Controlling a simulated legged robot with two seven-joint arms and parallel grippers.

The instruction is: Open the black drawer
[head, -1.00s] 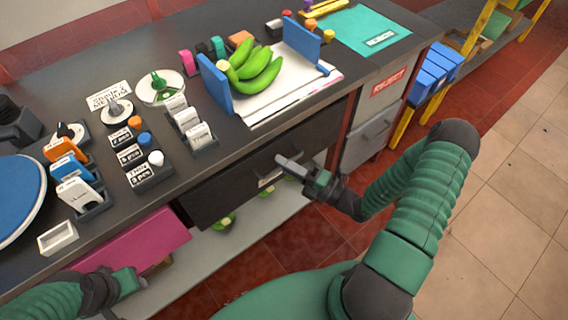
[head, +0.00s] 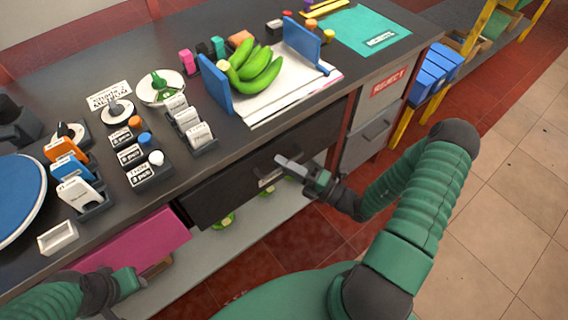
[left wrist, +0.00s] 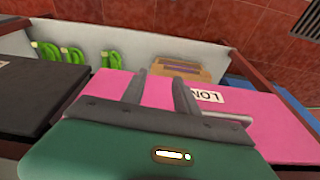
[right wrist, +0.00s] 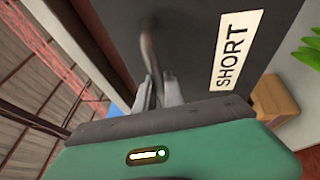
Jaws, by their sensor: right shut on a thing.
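The black drawer (head: 225,192) is under the counter in the head view. Its front stands close to the counter edge, and I cannot tell any gap. In the right wrist view its black front (right wrist: 190,50) has a white label reading SHORT (right wrist: 237,48). My right gripper (head: 284,161) is at the drawer's handle. In the right wrist view its fingers (right wrist: 157,92) are close together on the handle (right wrist: 149,50), which is partly hidden. My left gripper (head: 140,276) is in front of the pink drawer (head: 135,248). In the left wrist view its fingers (left wrist: 160,92) are apart and empty.
Green bananas (head: 258,72) lie on white sheets between blue plates on the counter. Label holders and knobs stand at left. A grey REJECT cabinet (head: 370,135) is right of the drawer. A lower shelf (head: 225,255) holds green fruit. Tiled floor at right is clear.

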